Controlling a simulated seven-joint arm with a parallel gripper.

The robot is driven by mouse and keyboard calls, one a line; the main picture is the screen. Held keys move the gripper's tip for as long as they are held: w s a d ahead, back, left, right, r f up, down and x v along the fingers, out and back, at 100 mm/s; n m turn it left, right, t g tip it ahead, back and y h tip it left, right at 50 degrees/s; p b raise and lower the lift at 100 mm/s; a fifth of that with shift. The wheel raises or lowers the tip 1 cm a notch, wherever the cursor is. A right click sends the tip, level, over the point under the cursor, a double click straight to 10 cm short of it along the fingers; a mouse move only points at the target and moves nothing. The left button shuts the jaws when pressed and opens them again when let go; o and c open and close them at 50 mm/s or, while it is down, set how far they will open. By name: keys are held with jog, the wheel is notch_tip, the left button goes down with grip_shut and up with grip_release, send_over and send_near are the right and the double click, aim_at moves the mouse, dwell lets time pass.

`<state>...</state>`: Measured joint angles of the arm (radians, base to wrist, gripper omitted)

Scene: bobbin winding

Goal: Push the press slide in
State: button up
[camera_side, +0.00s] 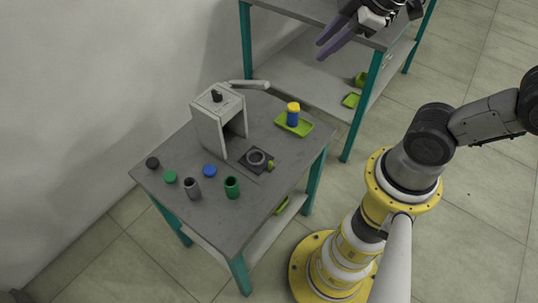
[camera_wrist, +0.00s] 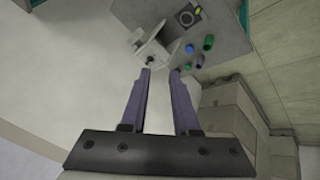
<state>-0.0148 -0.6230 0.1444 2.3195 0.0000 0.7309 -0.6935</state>
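The press (camera_side: 210,128) is a pale grey housing with a lever arm on top, standing on the table. Its slide (camera_side: 246,165) is a dark square plate with a grey ring (camera_side: 257,157) on it and a small green knob (camera_side: 271,164) at its outer end. The slide sits out in front of the press opening. In the wrist view the press (camera_wrist: 152,52) lies beyond my fingertips and the slide (camera_wrist: 187,17) is near the top edge. My gripper (camera_wrist: 161,72) is open and empty. In the side view my gripper (camera_side: 332,40) is high and well away from the press.
A green tray (camera_side: 306,130) with a yellow-topped blue bobbin (camera_side: 293,114) lies right of the press. A grey cup (camera_side: 193,189), a green cup (camera_side: 232,187) and black, green and blue discs (camera_side: 210,170) stand at the front. A second table (camera_side: 300,75) is behind.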

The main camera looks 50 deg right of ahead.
jog(key=w+a+f+n+g, duration=0.1)
jog(key=w+f+n+g, duration=0.1)
jog(key=w+f+n, duration=0.4)
jog(key=n+g, duration=0.4)
jog(key=g, duration=0.1)
send_over(270, 162)
notch_tip(270, 162, down, 20)
notch_tip(270, 162, down, 14)
jog(key=shift+f, duration=0.1)
grip_shut()
dwell(0.4)
